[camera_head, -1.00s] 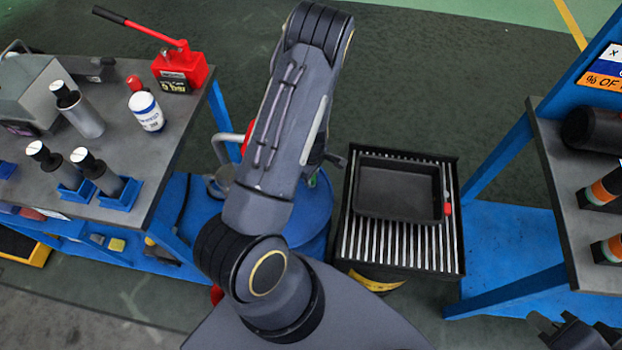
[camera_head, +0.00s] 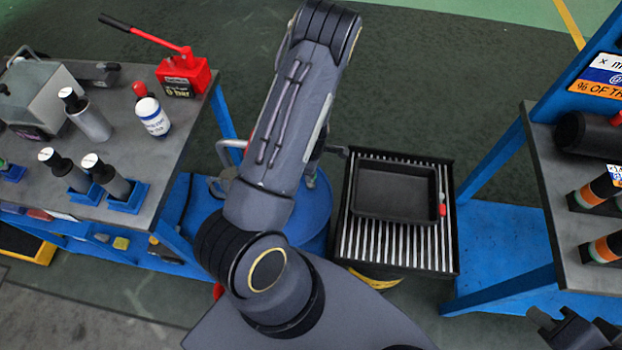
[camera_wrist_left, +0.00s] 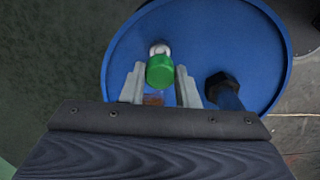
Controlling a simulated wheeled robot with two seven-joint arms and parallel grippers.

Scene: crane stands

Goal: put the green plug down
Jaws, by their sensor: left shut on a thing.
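The green plug (camera_wrist_left: 160,71) shows in the left wrist view between the fingertips of my left gripper (camera_wrist_left: 160,88), which is shut on it. A pale metal end of the plug points away from me. Behind it is the round blue drum top (camera_wrist_left: 127,52); I cannot tell whether the plug touches it.
A dark bolt-like piece (camera_wrist_left: 222,86) with a blue part is on the drum's right side. A grey bench (camera_head: 160,180) with bottles, cylinders and a red pump (camera_head: 184,75) stands left. A black tray (camera_head: 396,190) lies on a slatted stand. A blue-framed bench (camera_head: 545,170) stands right.

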